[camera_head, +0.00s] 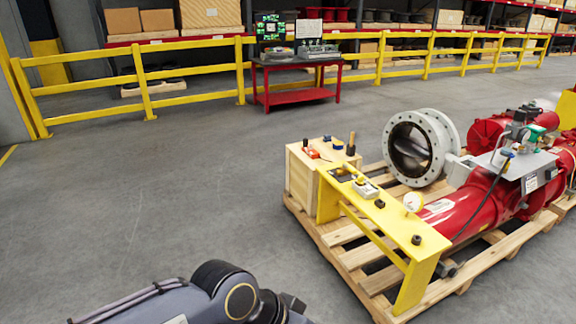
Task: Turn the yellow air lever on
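A yellow stand (395,222) on the pallet carries several small fittings. Among them is a small white fitting (366,190) with a small yellow part beside it, which may be the yellow air lever; it is too small to tell its position. A round white gauge (413,202) stands farther along the stand. The red valve actuator (470,206) lies behind it, with a grey box and a black hose on top. My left arm comes in along the bottom left, well short of the stand, and no gripper fingers show. My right gripper is out of the picture.
The wooden pallet (345,254) also bears a wooden crate (300,178) with small tools on top and a grey flanged valve (440,140). A red workbench (292,96) stands at the back by the yellow railing (195,72). The grey floor left of the pallet is clear.

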